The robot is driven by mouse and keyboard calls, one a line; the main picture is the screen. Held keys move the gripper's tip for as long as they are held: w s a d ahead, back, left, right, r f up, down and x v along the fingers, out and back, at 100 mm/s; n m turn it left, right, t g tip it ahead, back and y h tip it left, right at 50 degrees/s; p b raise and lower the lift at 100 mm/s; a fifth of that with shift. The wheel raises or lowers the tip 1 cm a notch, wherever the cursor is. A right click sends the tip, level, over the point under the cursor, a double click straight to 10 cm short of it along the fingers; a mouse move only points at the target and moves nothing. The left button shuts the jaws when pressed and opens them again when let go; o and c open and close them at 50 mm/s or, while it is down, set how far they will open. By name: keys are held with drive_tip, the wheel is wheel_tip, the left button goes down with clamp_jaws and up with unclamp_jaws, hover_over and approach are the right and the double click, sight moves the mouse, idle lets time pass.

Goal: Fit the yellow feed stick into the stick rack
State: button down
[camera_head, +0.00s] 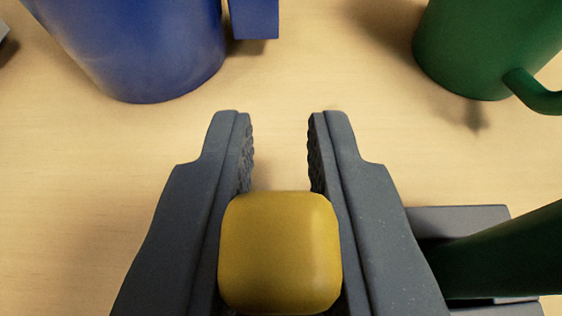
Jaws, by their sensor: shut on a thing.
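My gripper (281,135) is shut on the yellow feed stick (280,250), low in the middle of the camera_head view. The stick shows nearly end-on as a rounded square block between the two grey fingers, behind their tips. The rest of its length is hidden. A grey part (463,217) at the lower right, beside my right finger, may be the stick rack. Only a piece of it shows, and my finger hides its left side.
A dark green bar-like thing (510,250) crosses the grey part at the right edge. A blue mug-like vessel (150,50) stands at the upper left, with a blue block (254,18) beside it. A green mug (480,45) stands at the upper right. Bare wood table lies ahead.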

drive_tip(key=shift+f, duration=0.1)
drive_tip(key=c, duration=1.3)
unclamp_jaws()
drive_tip(key=p+v, duration=0.1)
drive_tip(key=v, duration=1.2)
drive_tip(key=shift+s, duration=0.3)
